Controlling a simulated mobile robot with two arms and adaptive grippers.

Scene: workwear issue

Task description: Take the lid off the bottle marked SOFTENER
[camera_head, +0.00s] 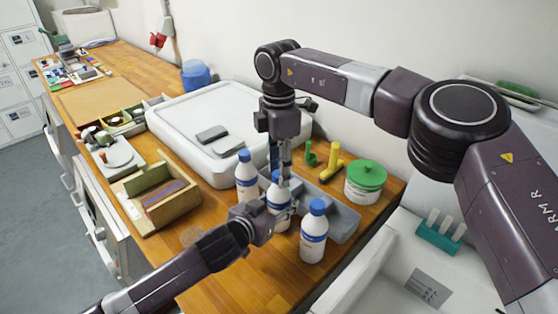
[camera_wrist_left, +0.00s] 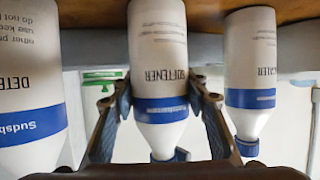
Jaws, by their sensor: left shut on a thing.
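The bottle marked SOFTENER (camera_wrist_left: 160,60) is white with a blue band and appears upside down in the left wrist view. Its blue lid (camera_wrist_left: 165,156) is on the neck. It is the middle of three bottles (camera_head: 277,204) in the head view, standing upright. My left gripper (camera_head: 262,222) is shut around its body, with one finger on each side in the left wrist view (camera_wrist_left: 165,105). My right gripper (camera_head: 286,172) points down from above, just at the lid. Its fingertips are small and overlap the bottle top, so whether they touch the lid is unclear.
The detergent bottle (camera_wrist_left: 25,90) and a third bottle (camera_wrist_left: 250,75) stand close on either side. A grey tray (camera_head: 345,222), a green-lidded tub (camera_head: 365,182) and a yellow item (camera_head: 334,160) are behind. A wooden box (camera_head: 158,200) stands left. The front counter is clear.

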